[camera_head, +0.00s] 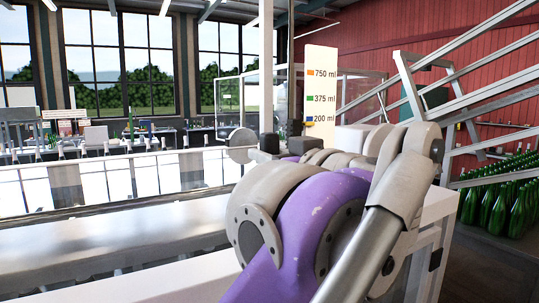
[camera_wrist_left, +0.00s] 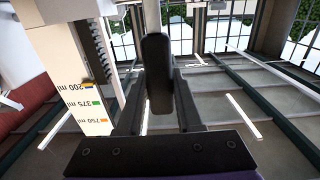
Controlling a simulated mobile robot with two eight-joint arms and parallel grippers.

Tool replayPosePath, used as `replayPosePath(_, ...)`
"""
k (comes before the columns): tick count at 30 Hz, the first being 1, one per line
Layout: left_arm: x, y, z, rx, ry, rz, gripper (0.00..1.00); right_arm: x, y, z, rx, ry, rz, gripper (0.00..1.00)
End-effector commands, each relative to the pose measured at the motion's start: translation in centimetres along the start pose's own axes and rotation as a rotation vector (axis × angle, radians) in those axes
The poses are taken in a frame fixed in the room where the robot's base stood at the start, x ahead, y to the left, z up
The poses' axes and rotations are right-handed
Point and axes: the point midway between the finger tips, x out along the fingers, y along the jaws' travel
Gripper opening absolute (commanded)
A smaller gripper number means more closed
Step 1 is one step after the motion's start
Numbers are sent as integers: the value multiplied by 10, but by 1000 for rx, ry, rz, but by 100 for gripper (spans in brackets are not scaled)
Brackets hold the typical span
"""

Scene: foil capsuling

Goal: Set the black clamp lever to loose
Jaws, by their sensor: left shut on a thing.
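The black clamp lever (camera_wrist_left: 158,62) shows in the left wrist view as a rounded dark bar, upright in the picture, in front of a grey post. My left gripper (camera_wrist_left: 159,88) has one finger on each side of the lever and is shut on it. In the head view my purple and grey left arm hides most of the gripper (camera_head: 285,151). Small dark blocks show just beyond the arm at the foot of the post (camera_head: 266,70); I cannot tell which is the lever. My right gripper is not in view.
A white size board (camera_head: 320,95) with orange 750 ml, green 375 ml and blue 200 ml marks stands right of the post; it also shows in the wrist view (camera_wrist_left: 88,108). A metal conveyor (camera_head: 130,235) runs at left. Green bottles (camera_head: 505,205) stand at right.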

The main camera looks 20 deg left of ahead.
Motion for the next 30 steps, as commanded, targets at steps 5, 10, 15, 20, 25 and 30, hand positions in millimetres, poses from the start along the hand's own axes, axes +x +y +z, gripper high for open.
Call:
replayPosePath(5, -2, 0, 1, 1, 17, 1, 0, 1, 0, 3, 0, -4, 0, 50)
replayPosePath(10, -8, 0, 3, 2, 80, 2, 0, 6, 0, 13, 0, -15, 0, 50)
replayPosePath(15, -18, 0, 6, 3, 191, 2, 0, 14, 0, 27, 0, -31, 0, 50)
replayPosePath(20, -29, 0, 9, 2, 314, 2, 0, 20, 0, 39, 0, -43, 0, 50)
replayPosePath(25, -39, 0, 12, 1, 435, 1, 0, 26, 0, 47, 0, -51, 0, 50)
replayPosePath(30, -47, 0, 15, 1, 530, 0, 0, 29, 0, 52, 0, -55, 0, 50)
